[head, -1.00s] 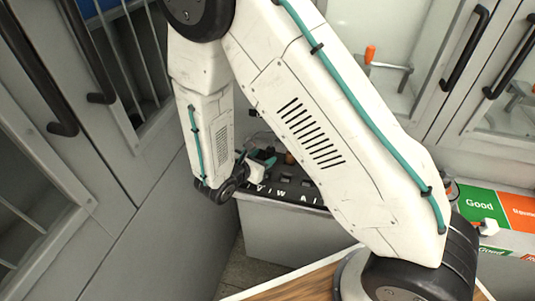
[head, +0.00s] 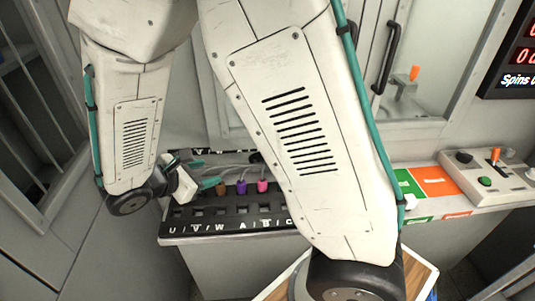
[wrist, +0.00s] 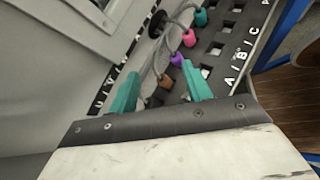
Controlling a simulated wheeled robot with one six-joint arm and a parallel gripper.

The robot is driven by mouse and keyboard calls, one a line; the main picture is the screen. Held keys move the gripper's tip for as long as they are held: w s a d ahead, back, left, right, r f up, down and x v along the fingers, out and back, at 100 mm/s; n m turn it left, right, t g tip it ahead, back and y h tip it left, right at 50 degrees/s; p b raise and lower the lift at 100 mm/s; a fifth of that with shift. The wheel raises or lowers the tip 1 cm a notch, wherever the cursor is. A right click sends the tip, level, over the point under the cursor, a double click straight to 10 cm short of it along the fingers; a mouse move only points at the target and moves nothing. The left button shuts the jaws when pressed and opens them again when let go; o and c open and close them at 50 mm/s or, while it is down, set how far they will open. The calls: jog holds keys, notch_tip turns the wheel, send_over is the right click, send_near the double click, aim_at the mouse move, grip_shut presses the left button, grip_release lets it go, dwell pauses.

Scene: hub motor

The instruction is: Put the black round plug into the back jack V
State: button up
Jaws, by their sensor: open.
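The black jack panel (head: 180,228) has front labels U, V, W, A, B, C; it also shows in the wrist view (wrist: 226,58). A back strip of lettering (wrist: 106,88) runs along its far side, partly hidden by my gripper. A dark rounded piece (wrist: 156,22) at the back in the wrist view may be the black round plug; I cannot tell surely. Brown (wrist: 166,81), purple (wrist: 177,60), pink (wrist: 188,38) and teal (wrist: 200,17) plugs stand in a row with grey cables. My gripper (wrist: 160,88) is open, its teal fingers apart above the panel's left part, with nothing clearly held.
Grey cables (wrist: 160,55) loop behind the coloured plugs. A green and orange board (head: 430,183) and a control box with an orange lever (head: 490,175) stand right of the panel. Grey cabinet walls close in at left and behind.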

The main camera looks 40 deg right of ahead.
jog(key=s+d+r+m+g+y, duration=0.4)
jog(key=s+d+r+m, duration=0.3)
jog(key=s+r+m, duration=0.2)
jog(key=s+a+r+m+t+y, duration=0.2)
jog(key=s+r+m+y, duration=0.5)
jog(key=s, duration=0.4)
jog(key=shift+a+m, duration=0.3)
jog(key=shift+m, duration=0.3)
